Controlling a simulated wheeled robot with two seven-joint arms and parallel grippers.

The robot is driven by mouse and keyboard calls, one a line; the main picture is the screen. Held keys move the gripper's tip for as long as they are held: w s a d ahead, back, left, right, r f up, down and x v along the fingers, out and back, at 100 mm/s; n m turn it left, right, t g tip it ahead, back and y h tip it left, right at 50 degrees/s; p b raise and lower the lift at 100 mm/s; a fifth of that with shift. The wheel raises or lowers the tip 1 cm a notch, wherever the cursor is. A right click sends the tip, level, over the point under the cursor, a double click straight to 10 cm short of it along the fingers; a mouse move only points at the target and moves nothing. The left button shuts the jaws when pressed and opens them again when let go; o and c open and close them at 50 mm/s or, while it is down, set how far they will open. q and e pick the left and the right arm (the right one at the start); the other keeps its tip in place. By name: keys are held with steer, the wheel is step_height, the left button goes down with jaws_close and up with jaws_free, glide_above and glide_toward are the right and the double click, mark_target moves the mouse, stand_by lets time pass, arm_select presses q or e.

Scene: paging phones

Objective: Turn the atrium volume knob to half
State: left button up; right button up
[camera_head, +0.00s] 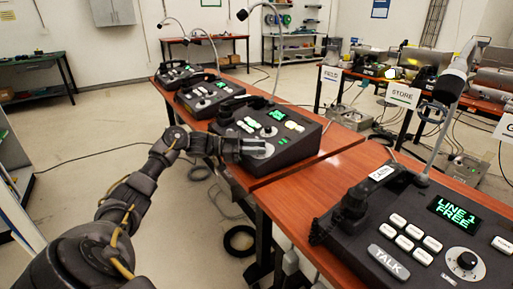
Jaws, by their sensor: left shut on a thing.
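My left gripper (243,147) reaches in from the left to a dark desk phone (304,143) on the wooden table. Its fingers are shut at a pale round dial (262,152) on the phone's near left face, and they hide the knob there. How far that knob is turned cannot be seen. The phone also has a small lit green screen (277,115), a second small round dial (268,131) and several pale buttons. No label reading atrium can be made out. My right gripper is not in view.
A nearer phone (432,238) at right has a screen reading LINE 1 FREE, a TALK bar and a numbered dial (463,264). More phones (207,96) stand farther along the table. Signs reading FIELD (331,74) and STORE (403,95) stand behind.

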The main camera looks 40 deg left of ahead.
arm_select(q)
steer(key=o, duration=1)
steer(key=shift+a, duration=0.1)
steer(key=v, duration=1)
steer(key=shift+s+a, duration=0.25)
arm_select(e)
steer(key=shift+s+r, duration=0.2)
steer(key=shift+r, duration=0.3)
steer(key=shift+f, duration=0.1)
